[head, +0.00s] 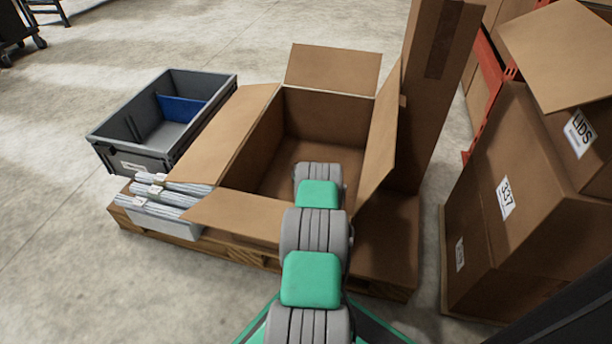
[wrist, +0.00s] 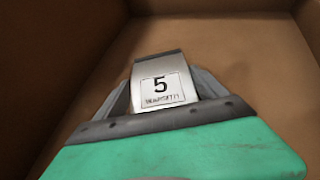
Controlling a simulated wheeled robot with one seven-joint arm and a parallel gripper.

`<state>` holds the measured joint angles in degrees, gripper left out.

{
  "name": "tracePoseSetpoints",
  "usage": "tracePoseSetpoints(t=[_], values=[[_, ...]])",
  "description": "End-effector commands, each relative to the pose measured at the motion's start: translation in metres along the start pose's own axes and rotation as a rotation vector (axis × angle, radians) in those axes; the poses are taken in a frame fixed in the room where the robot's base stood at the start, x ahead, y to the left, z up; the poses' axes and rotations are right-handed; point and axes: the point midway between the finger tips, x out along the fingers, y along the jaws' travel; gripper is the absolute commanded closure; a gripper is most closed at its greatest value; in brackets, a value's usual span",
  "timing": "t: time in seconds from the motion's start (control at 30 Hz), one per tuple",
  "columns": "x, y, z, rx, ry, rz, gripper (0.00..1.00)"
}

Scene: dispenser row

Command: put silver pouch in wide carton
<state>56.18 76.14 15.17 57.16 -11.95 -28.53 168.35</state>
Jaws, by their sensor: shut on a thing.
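The silver pouch (wrist: 156,66) shows in the wrist view with a pale label reading 5. My gripper (wrist: 163,98) is shut on it, and the pouch sticks out beyond the fingers. The wide carton (head: 333,70) stands open on a pallet in the head view, flaps folded outward. My arm reaches over its near side and down into it. In the wrist view, brown carton walls (wrist: 215,32) surround the pouch. In the head view my arm hides the gripper and the pouch. I cannot tell whether the pouch touches the carton floor.
A grey crate (head: 100,142) with a blue divider stands left of the carton. A stack of grey-white packets (head: 160,212) lies at the pallet's left corner. A tall carton (head: 432,100) rises at the right. Labelled boxes (head: 520,215) stand farther right.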

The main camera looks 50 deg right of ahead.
Motion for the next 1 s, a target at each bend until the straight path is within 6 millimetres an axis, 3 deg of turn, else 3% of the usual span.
tracePoseSetpoints(t=[0.07,0.1,0.3,0.57,0.9,1.0], values=[[0.001,0.000,-0.003,0.000,0.000,0.000,0.61],[0.001,0.000,-0.002,0.000,0.000,0.000,0.15],[0.001,0.000,-0.002,0.000,0.001,0.000,0.00],[-0.001,0.000,0.001,0.000,0.000,0.000,0.00],[-0.065,-0.001,0.005,0.002,0.002,-0.001,0.00],[-0.074,0.000,0.002,0.000,0.002,0.000,0.00]])
